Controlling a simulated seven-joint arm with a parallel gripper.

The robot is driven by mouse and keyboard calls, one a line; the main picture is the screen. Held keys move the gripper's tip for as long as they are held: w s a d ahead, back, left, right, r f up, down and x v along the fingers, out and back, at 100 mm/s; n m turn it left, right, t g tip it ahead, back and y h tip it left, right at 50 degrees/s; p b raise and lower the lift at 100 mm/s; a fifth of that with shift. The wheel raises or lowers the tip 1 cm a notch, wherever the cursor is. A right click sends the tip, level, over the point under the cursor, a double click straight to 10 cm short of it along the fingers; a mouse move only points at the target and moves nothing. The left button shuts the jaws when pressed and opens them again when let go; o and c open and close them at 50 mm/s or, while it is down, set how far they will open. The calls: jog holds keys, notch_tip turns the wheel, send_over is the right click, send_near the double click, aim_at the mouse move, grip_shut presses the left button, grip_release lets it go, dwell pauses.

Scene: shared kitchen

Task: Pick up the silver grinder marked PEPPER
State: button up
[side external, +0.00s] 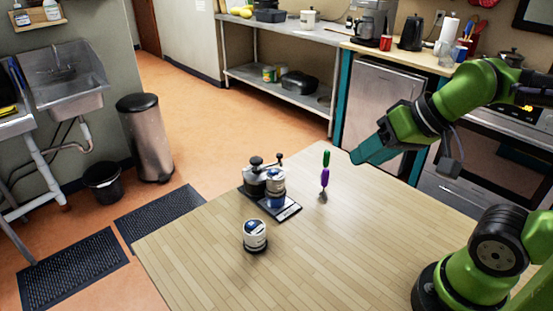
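A small cluster stands on a dark flat tray or scale (288,213) near the middle of the wooden table. In it, a dark-topped grinder-like item (255,180) with a knob stands at the left, and a crank handle shows at the upper right. A silver-and-blue container (276,186) stands in front of it at the right. No marking reading PEPPER is legible, so I cannot tell which item is the silver grinder. My gripper (355,157) is in the air, right of and behind the cluster, apart from it. Its finger opening is not clear from this side.
A white-and-blue jar (255,234) stands alone in front of the cluster. A green-and-purple tool-like item (324,177) stands to the right of the cluster. The wooden table (335,255) is clear at front and right. Counters stand beyond.

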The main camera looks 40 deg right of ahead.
jog(key=o, duration=0.6)
jog(key=m+g+h, duration=0.2)
jog(key=m+g, duration=0.5)
jog(key=m, duration=1.9)
send_near(275, 172)
jog(key=f, duration=0.6)
jog(key=shift+w+d, duration=0.15)
jog(key=shift+d, duration=0.05)
jog(key=shift+a+f, duration=0.2)
jog(key=shift+f, duration=3.05)
